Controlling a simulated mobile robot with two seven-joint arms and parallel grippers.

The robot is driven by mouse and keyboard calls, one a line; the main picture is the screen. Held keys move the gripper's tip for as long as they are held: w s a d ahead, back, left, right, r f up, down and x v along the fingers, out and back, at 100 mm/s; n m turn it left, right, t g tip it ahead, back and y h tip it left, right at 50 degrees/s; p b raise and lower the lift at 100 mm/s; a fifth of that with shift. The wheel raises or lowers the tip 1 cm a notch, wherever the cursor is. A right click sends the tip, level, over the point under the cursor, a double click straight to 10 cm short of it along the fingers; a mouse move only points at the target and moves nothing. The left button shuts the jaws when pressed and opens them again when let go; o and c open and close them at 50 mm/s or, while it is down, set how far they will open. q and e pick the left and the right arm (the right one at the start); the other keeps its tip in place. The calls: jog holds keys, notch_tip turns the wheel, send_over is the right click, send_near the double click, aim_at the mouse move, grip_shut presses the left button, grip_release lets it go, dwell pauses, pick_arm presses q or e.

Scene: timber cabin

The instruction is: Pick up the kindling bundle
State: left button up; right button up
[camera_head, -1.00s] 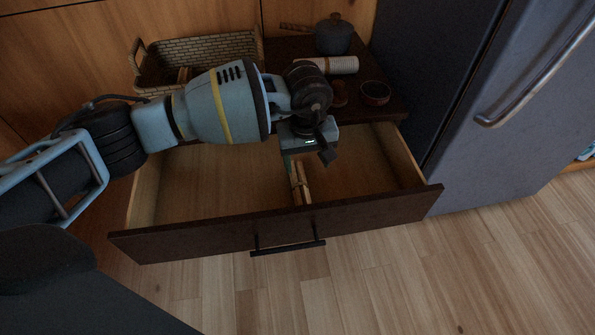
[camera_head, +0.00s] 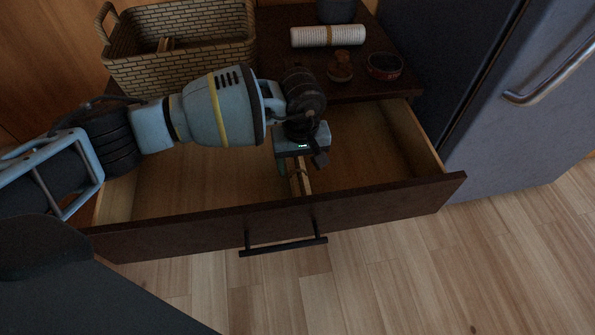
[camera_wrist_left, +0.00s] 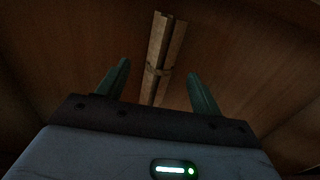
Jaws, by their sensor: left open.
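The kindling bundle (camera_head: 300,181) is a few pale sticks lying in the open drawer, partly hidden under my left gripper in the head view. In the left wrist view the bundle (camera_wrist_left: 161,60) shows tied round the middle, between and beyond the two green fingertips. My left gripper (camera_head: 298,168) points down into the drawer above the bundle. Its fingers (camera_wrist_left: 160,83) are open, one on each side of the sticks, with gaps to both. My right gripper is not in view.
The drawer's front panel (camera_head: 400,205) with a dark handle (camera_head: 284,246) is pulled out. Behind it, the dark cabinet top holds a wicker basket (camera_head: 190,70), a white roll (camera_head: 328,36), a small brown object (camera_head: 340,68) and a dark bowl (camera_head: 384,66). A fridge (camera_head: 490,120) stands at right.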

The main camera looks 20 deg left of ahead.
aim_at(298, 173)
pick_arm(q)
jog(key=f+b, duration=0.1)
jog(key=f, duration=0.2)
jog(key=f+b, duration=0.1)
jog(key=f, duration=0.1)
jog(key=shift+w+a+f+b, duration=0.1)
jog(key=shift+w+a+b, duration=0.1)
jog(key=shift+a+b, duration=0.15)
jog(key=c, duration=1.1)
